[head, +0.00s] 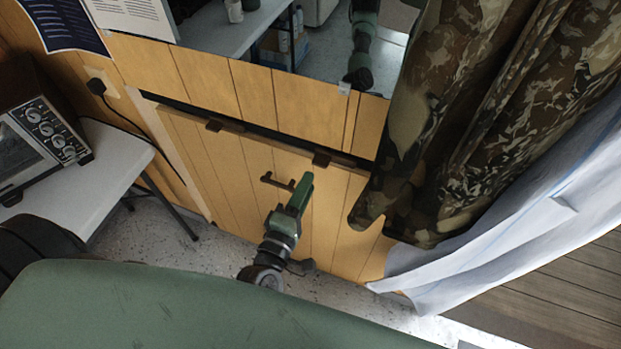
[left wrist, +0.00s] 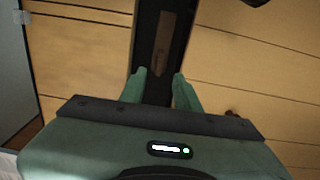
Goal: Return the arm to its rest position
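My left gripper (head: 303,186) is green and stands in front of a low wood-panelled door (head: 232,167) in the head view. A dark bar handle (head: 278,183) on this door lies just left of the fingertips. In the left wrist view the left gripper (left wrist: 159,80) has its two green fingers apart, with a dark strip showing between them and nothing held. I cannot tell whether a finger touches the door. My right gripper is not in view.
A dark gap runs along the door's top edge. A mirror (head: 320,45) hangs above it. A camouflage curtain (head: 425,130) and a white sheet (head: 500,235) hang close on the right. Speckled floor (head: 205,255) shows below.

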